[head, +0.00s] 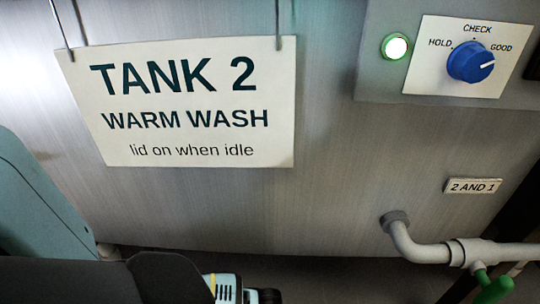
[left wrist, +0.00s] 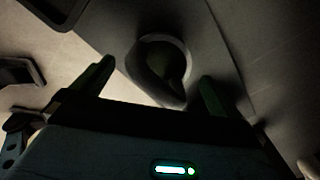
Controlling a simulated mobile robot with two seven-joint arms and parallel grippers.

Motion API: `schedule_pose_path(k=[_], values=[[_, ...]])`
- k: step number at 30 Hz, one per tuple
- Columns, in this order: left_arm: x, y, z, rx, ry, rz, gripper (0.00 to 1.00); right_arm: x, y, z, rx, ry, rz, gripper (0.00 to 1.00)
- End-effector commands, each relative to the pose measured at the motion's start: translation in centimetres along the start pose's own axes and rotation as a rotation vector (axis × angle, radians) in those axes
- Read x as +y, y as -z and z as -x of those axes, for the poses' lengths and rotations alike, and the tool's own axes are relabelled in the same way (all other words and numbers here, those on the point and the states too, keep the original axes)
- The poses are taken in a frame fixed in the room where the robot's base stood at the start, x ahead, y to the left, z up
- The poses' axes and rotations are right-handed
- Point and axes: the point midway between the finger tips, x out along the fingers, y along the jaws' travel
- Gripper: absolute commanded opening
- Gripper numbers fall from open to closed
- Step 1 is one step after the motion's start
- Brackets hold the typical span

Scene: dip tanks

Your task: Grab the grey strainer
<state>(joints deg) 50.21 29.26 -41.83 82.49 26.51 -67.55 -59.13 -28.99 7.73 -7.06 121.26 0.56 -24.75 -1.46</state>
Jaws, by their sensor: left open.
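In the left wrist view my left gripper (left wrist: 158,72) is open, with one dark finger on each side of the picture's middle. Between and beyond the fingertips is a dark, rounded, bowl-like thing with a paler curved rim (left wrist: 160,62). It may be the grey strainer, but the view is too dim to be sure. The fingers appear apart from it. No strainer shows in the head view, where my own arm parts fill the lower left. My right gripper is in neither view.
A metal tank wall carries a hanging sign (head: 195,103) reading "TANK 2 WARM WASH, lid on when idle". At right are a lit green lamp (head: 396,46), a blue knob (head: 470,62) turned toward GOOD, and a grey pipe (head: 425,251) with a green valve handle (head: 494,289) sticking out.

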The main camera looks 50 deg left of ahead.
Motion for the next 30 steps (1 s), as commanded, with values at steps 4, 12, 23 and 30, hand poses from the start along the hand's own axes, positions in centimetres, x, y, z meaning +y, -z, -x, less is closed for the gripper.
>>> schedule_pose_path(k=[4,12,23,30], values=[[0.1,0.1,-2.4,-0.001,-0.004,0.0,1.0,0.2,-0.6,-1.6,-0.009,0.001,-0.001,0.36],[0.0,0.1,-2.6,-0.001,0.001,-0.001,1.0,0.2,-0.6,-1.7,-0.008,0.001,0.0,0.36],[0.0,0.1,-2.6,-0.001,0.0,0.0,0.57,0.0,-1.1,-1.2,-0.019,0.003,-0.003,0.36],[0.0,0.1,-2.6,-0.001,0.0,0.0,0.53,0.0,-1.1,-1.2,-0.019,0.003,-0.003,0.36]])
